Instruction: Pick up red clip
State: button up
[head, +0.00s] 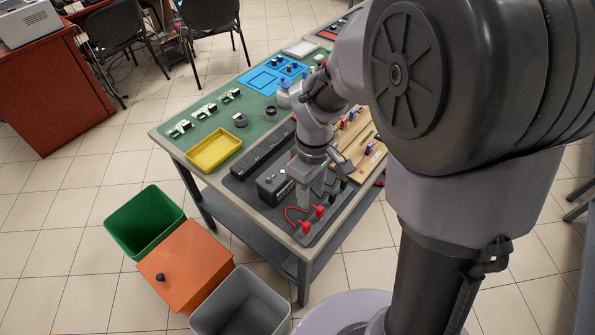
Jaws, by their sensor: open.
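Two small red pieces, either of which may be the red clip, stand at the near end of the table's dark grey mat: one red piece (320,211) and a lower red piece (305,228). A thin red hose or cable loops to their left. My gripper (303,202) points down just above and left of the upper red piece, beside a black box with a green light. It is open, and I see nothing held in it. From this view I cannot tell the exact gap between the fingers and the red pieces. My arm hides part of the table behind it.
A black box (274,187) stands close left of my gripper. A wooden board (362,150) with small coloured parts lies to its right. A yellow tray (214,150) and white-and-black holders (204,111) sit on the green mat. Green, orange and grey bins stand on the floor.

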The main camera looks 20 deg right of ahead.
aim_at(306, 224)
jog(key=f+b, duration=0.2)
jog(key=f, duration=0.3)
jog(key=f+b, duration=0.3)
jog(key=f, duration=0.2)
jog(key=f+b, duration=0.2)
jog(key=f, duration=0.3)
jog(key=shift+s+a+f, duration=0.2)
jog(key=shift+a+f, duration=0.1)
jog(key=shift+a, duration=0.1)
jog(key=shift+r, duration=0.1)
grip_shut()
